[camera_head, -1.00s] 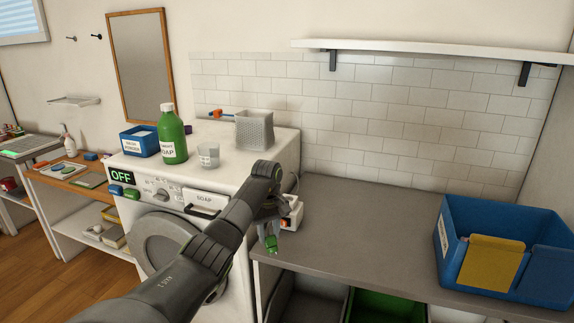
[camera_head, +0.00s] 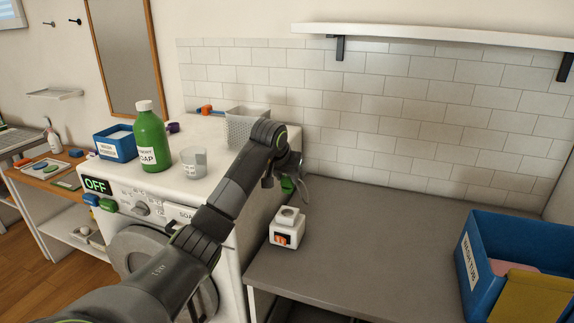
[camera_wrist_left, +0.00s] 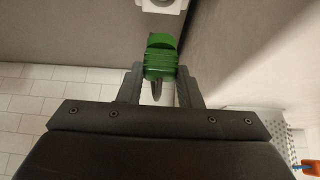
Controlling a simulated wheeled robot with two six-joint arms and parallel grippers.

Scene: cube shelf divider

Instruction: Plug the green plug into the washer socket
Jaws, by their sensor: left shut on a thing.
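My left gripper (camera_wrist_left: 160,88) is shut on the green plug (camera_wrist_left: 160,62), which sits between its two fingers in the left wrist view. In the head view the green plug (camera_head: 287,185) shows just below the gripper, beside the washer's right side, with a grey cord next to it. The white socket box (camera_head: 287,228) stands on the grey counter, apart from the plug and nearer to me. It has a round top and an orange switch on its front. Part of it shows at the top of the wrist view (camera_wrist_left: 162,5). My right gripper is not in view.
The washer (camera_head: 110,216) reads OFF. On it stand a green soap bottle (camera_head: 151,138), a blue box (camera_head: 115,146), a clear cup (camera_head: 193,163) and a grey basket (camera_head: 240,128). A blue tub (camera_head: 480,270) stands at the counter's right. The counter (camera_head: 380,240) between is clear.

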